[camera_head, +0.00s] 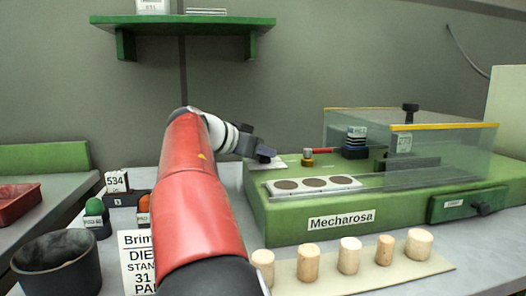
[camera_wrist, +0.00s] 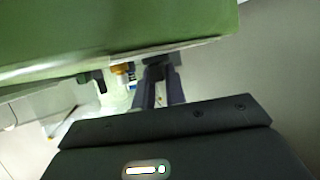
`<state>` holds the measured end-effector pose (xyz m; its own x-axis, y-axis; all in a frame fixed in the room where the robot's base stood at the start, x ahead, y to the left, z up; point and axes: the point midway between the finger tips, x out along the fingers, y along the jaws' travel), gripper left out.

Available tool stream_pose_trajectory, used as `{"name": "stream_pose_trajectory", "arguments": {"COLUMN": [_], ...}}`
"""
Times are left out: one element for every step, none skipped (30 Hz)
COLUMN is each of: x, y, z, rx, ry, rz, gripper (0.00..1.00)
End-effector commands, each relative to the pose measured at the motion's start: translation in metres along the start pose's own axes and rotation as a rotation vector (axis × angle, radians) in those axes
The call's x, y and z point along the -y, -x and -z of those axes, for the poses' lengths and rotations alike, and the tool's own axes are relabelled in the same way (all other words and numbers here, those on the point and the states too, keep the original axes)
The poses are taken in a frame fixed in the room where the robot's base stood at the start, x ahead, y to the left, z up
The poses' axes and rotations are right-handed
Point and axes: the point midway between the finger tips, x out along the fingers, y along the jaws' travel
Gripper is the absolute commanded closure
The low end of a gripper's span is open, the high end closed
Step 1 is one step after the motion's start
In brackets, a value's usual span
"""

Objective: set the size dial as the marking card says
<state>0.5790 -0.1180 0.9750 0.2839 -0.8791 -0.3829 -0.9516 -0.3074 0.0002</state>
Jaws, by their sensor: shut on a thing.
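My gripper (camera_head: 264,156) is at the left end of the green machine (camera_head: 400,215), low over its top near a pale plate (camera_head: 288,161). In the wrist view, the fingers (camera_wrist: 158,92) are shut on a small dark knob (camera_wrist: 160,70) beside the green body. It looks like the size dial, but its scale and pointer cannot be read. A white printed card (camera_head: 136,262) stands at the lower left; my arm covers its right part. It shows "Brim", "DIE", "STAN", "31" and "PA", cut off.
A brass fitting with a red lever (camera_head: 308,160) stands just right of my gripper. A clear guard (camera_head: 460,150) covers the machine's right part. Several corks (camera_head: 349,255) stand in front. A dark bucket (camera_head: 56,268) and green and orange stamps are at left.

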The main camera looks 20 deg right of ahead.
Motion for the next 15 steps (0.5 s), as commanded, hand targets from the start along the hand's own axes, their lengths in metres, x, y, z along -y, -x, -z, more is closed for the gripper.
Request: {"name": "stream_pose_trajectory", "arguments": {"x": [0.0, -0.0001, -0.0002, -0.0003, -0.0004, -0.0007, -0.0007, -0.0008, -0.0011, -0.0014, -0.0014, -0.0017, -0.0021, -0.0021, -0.0026], "y": [0.0, -0.0001, -0.0003, -0.0004, -0.0006, -0.001, -0.0012, -0.0015, -0.002, -0.0023, -0.0024, -0.0026, -0.0028, -0.003, -0.0032], "z": [-0.0002, -0.0004, -0.0008, -0.0012, -0.0017, -0.0024, -0.0031, -0.0037, -0.0043, -0.0047, -0.0053, -0.0058, -0.0058, -0.0061, -0.0062], "rx": [0.0, 0.0, 0.0, 0.001, 0.001, 0.002, 0.002, 0.002, 0.002, 0.002, 0.002, 0.002, 0.001, 0.001, 0.001], "ry": [0.0, 0.001, 0.002, 0.003, 0.005, 0.007, 0.01, 0.014, 0.021, 0.025, 0.031, 0.04, 0.047, 0.055, 0.066], "rz": [0.001, 0.003, 0.006, 0.01, 0.016, 0.025, 0.034, 0.044, 0.061, 0.075, 0.091, 0.114, 0.133, 0.153, 0.18], "gripper": [1.0, 1.0, 1.0, 1.0, 1.0, 1.0, 1.0, 1.0, 1.0, 1.0, 1.0, 1.0, 1.0, 1.0, 1.0]}}
